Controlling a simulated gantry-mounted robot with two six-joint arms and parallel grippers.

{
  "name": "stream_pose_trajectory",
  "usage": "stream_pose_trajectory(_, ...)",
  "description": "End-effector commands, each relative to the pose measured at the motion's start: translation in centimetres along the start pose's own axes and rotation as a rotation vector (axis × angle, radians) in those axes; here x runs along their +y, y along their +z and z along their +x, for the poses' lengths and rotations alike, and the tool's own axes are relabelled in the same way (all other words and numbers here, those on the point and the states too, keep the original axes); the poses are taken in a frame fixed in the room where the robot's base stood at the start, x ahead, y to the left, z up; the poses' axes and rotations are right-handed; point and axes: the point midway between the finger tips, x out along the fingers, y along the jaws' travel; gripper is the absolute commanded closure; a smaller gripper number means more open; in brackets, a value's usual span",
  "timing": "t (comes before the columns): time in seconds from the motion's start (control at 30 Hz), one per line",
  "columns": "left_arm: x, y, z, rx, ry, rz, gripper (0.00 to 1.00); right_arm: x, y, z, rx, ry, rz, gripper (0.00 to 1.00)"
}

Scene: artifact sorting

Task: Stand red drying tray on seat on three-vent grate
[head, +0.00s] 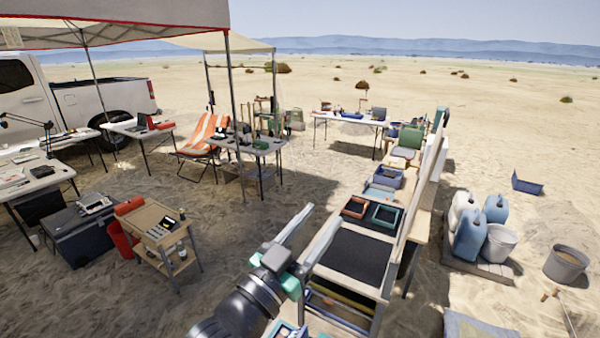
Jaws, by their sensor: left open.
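A red-rimmed tray (356,208) with a dark inside lies on the long bench, just left of a teal-rimmed tray (386,215). My left gripper (325,212) is open and empty. Its two grey fingers point up and away, and their tips show just left of the red tray, apart from it as far as I can tell. A black panel (358,252) lies on the bench nearer to me. I cannot make out any grate with three vents, or a seat on one. My right gripper is not in view.
Behind the trays are a light blue flat item (380,192) and a blue bin (389,177). An upright board (420,185) runs along the bench's right side. A wooden cart (152,222) stands at left; blue jugs (470,235) stand at right. Sand between bench and cart is open.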

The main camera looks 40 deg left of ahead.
Motion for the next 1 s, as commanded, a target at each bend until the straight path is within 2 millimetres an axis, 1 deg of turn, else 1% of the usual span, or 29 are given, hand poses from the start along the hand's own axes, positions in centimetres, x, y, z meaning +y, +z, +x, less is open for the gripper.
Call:
stream_pose_trajectory(0.03, 1.4, -6.1, -0.4, 0.134, 0.023, -0.025, 0.46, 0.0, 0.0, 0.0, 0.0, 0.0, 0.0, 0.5)
stream_pose_trajectory(0.07, 2.0, -9.1, -1.0, 0.204, 0.034, -0.041, 0.46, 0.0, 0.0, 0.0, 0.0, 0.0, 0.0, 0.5)
stream_pose_trajectory(0.1, 2.7, -12.8, -1.9, 0.29, 0.05, -0.064, 0.46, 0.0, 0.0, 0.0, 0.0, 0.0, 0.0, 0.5)
stream_pose_trajectory(0.2, 3.8, -19.7, -4.6, 0.458, 0.081, -0.113, 0.46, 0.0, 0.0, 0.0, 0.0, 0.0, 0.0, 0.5)
stream_pose_trajectory(0.23, 4.0, -21.1, -5.3, 0.495, 0.087, -0.125, 0.46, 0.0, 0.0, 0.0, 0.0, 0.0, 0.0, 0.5)
stream_pose_trajectory(0.3, 4.2, -23.2, -6.6, 0.552, 0.098, -0.143, 0.46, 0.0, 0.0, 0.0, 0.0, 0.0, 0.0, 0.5)
stream_pose_trajectory(0.4, 4.3, -24.3, -7.3, 0.582, 0.103, -0.154, 0.46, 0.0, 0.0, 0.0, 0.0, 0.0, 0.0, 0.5)
stream_pose_trajectory(0.6, 4.3, -24.3, -7.2, 0.579, 0.102, -0.153, 0.46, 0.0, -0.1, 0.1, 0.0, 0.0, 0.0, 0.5)
stream_pose_trajectory(0.67, 4.2, -25.1, -7.0, 0.579, 0.102, -0.153, 0.46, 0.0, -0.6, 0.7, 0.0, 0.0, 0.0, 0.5)
stream_pose_trajectory(1.0, 4.2, -24.7, -7.0, 0.576, 0.102, -0.152, 0.46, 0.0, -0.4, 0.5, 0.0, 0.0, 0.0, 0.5)
